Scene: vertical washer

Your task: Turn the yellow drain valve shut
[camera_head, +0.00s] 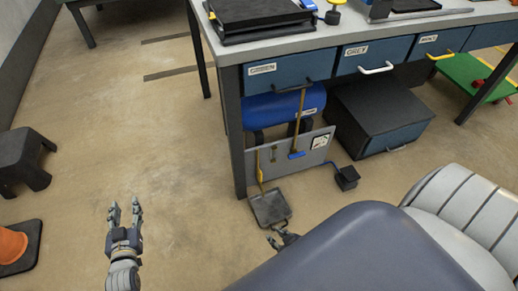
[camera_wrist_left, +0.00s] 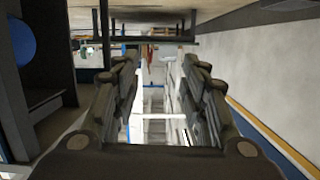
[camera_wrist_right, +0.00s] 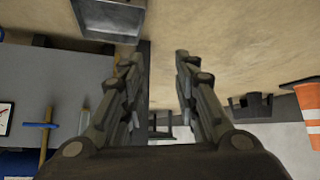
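I cannot pick out the yellow drain valve for certain in any view. A small yellow piece (camera_head: 339,2) sits on a dark base at the top edge of the head view, on the workbench; I cannot tell if it is the valve. My left gripper (camera_head: 125,207) is open and empty over bare floor, left of the bench; its parted fingers show in the left wrist view (camera_wrist_left: 155,70). My right gripper (camera_head: 284,239) is low near the dustpan, partly hidden by my body. In the right wrist view its fingers (camera_wrist_right: 163,65) are apart with nothing between them.
The workbench (camera_head: 285,52) has labelled blue drawers. Below it are a blue tank (camera_head: 268,110), a yellow-handled broom (camera_head: 299,115), a dark cabinet (camera_head: 372,105) and a dustpan (camera_head: 269,208). A black stool (camera_head: 22,150) and orange cone (camera_head: 12,245) stand left. Floor between is clear.

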